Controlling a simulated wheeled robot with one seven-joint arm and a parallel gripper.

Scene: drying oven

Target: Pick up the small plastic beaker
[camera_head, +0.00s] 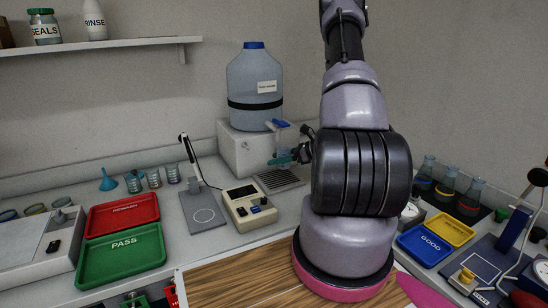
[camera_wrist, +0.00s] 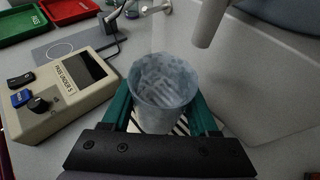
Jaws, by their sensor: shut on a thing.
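The small plastic beaker (camera_wrist: 163,88) is pale blue and translucent, with its open mouth facing up in the wrist view. My gripper (camera_wrist: 160,100) has its teal fingers on both sides of the beaker and is shut on it. In the head view my gripper (camera_head: 285,159) is in front of the large blue bottle, below its tap and over the slotted grille (camera_head: 278,181). I cannot tell how far the beaker's base is above the grille.
The bottle (camera_head: 255,90) stands on a white block behind the gripper. Its grey spout (camera_wrist: 208,22) hangs close to the beaker. A beige meter (camera_head: 249,206) stands left of the grille. Red and green trays (camera_head: 121,256) lie farther left, flasks (camera_head: 447,184) at right.

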